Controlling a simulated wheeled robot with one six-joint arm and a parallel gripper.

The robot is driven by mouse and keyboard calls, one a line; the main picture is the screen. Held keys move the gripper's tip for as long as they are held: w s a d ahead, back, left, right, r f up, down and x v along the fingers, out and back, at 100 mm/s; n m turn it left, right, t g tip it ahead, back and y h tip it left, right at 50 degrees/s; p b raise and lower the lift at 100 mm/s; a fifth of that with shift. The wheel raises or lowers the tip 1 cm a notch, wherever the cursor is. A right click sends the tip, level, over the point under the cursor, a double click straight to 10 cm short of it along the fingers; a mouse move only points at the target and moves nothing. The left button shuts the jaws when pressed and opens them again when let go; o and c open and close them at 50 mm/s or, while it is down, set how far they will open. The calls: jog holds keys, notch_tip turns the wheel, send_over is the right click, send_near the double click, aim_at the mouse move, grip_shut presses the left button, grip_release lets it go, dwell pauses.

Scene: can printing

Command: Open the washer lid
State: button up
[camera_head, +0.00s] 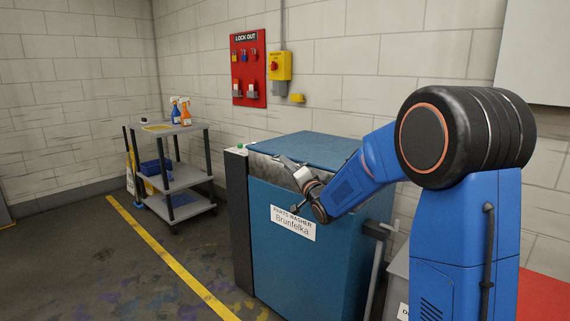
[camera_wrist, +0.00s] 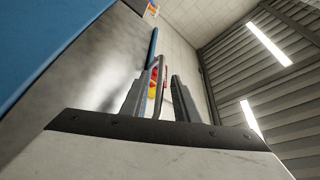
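The parts washer (camera_head: 265,255) is a blue cabinet with a white name label. Its lid (camera_head: 318,148) is a blue panel on top, lying nearly flat, with a grey metal strip along the front. My gripper (camera_head: 290,163) is at the front edge of the lid, above the label. In the wrist view its two fingers (camera_wrist: 158,95) stand apart, with a thin dark bar or handle (camera_wrist: 157,75) showing between them. I cannot tell whether they touch it. The grey metal and blue surfaces of the washer (camera_wrist: 45,45) fill the left of the wrist view.
A grey cart (camera_head: 185,178) with spray bottles and a blue bin stands left of the washer. A red lock-out board (camera_head: 248,68) and a yellow switch box (camera_head: 279,66) hang on the wall behind. The floor at front left is clear.

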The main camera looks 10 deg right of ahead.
jog(key=shift+x, duration=1.15)
jog(key=shift+c, duration=0.7)
grip_shut()
